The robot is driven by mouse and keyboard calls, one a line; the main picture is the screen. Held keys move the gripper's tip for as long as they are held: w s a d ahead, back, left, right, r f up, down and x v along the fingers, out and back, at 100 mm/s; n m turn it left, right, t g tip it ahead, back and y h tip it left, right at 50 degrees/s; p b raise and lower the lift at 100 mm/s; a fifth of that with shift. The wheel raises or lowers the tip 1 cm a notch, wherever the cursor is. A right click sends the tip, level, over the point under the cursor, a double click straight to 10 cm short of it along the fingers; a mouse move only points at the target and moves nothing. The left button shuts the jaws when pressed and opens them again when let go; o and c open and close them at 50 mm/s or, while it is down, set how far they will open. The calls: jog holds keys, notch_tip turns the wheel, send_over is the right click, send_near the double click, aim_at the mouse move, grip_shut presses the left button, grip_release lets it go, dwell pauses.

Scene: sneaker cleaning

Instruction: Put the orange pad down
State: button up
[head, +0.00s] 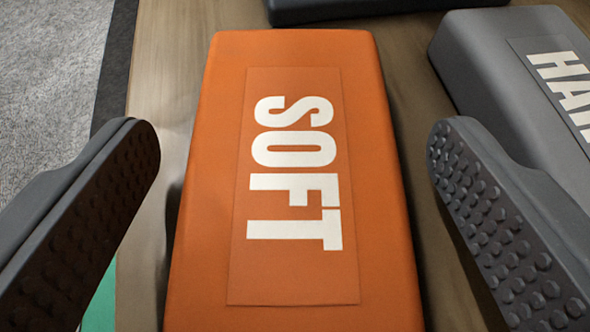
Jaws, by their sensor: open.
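The orange pad (215,170), marked "SOFT" in white letters, lies on a brown wooden surface (160,60) in the middle of the head view. Its near end runs out of the bottom of the picture. My gripper (300,190) is open, with one dark studded finger on each side of the pad. A gap shows between each finger and the pad's sides, so the fingers do not appear to touch it.
A grey pad (490,60) with white letters, partly cut off, lies to the right, close to the right finger. A dark object (340,10) shows at the top edge. Grey carpet (50,70) and a green patch (102,300) lie to the left.

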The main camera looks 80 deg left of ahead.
jog(key=shift+r+p, duration=0.1)
jog(key=shift+p, duration=0.95)
jog(key=f+v, duration=0.1)
jog(key=v, duration=1.2)
jog(key=shift+s+d+p, duration=0.3)
jog(key=shift+s+d, duration=0.15)
jog(key=shift+r, duration=0.1)
